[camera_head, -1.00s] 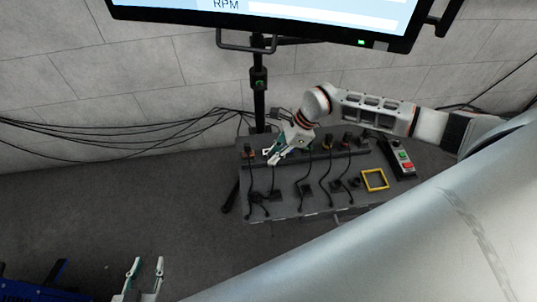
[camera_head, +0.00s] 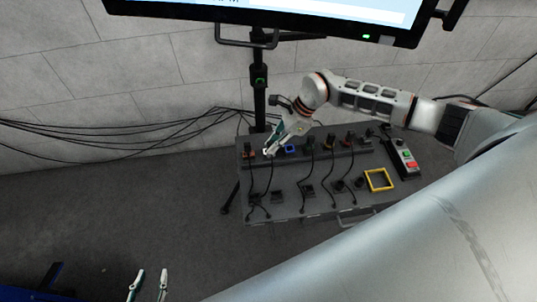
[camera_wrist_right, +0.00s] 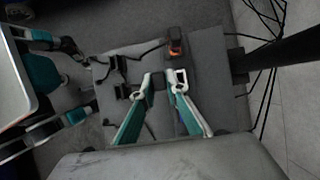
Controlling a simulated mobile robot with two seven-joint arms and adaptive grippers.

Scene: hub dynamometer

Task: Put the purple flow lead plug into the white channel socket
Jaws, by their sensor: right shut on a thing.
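My right gripper (camera_head: 268,152) is at the back-left part of the grey panel, beside the upper row of sockets. In the right wrist view, its fingers (camera_wrist_right: 161,82) are shut on a small dark plug (camera_wrist_right: 158,84); no purple shows on it. A white square frame (camera_wrist_right: 182,79), seemingly the white channel socket, is right beside the right fingertip. I cannot tell whether the plug touches it or is in it. In the head view the gripper largely hides this spot. My left gripper (camera_head: 148,286) is open and empty at the bottom, far from the panel.
The grey panel (camera_head: 290,209) carries several dark plugs with black leads. A blue socket (camera_head: 290,149) is just right of my right gripper. A yellow square frame (camera_head: 378,180) and a button box (camera_head: 404,158) are further right. A monitor stand (camera_head: 259,100) rises behind.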

